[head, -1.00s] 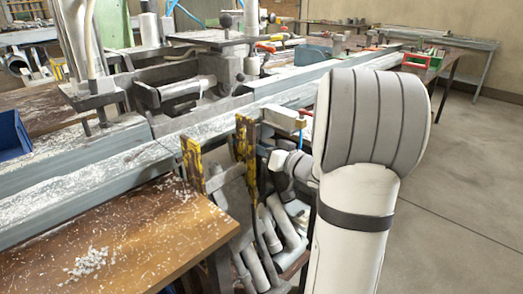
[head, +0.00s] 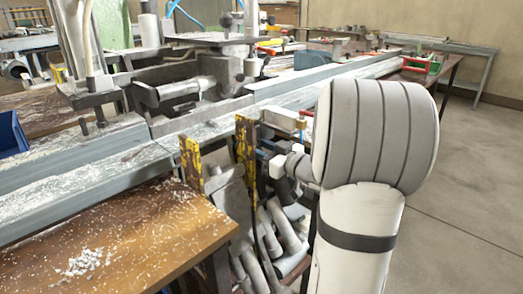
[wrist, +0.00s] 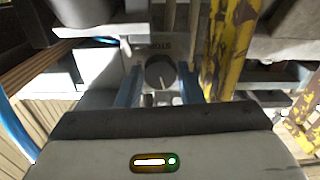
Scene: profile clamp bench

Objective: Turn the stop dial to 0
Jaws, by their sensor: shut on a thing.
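The stop dial (wrist: 160,70) is a round dark knob with a white pointer line, seen in the middle of the wrist view. Its line points towards the bottom of that picture. Upside-down lettering shows on the pale plate (wrist: 150,46) behind it. My gripper (wrist: 158,86) has blue fingers on both sides of the dial and is shut on it. In the head view my gripper (head: 276,166) is at the bench's front, by the yellow posts. The dial cannot be made out there, and the scale figures are not readable.
Worn yellow posts (head: 247,148) stand close beside my gripper; one also shows in the wrist view (wrist: 230,45). The long grey profile (head: 100,160) runs along the bench. Grey pipes (head: 285,228) lie below. Open floor (head: 470,200) is at the right.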

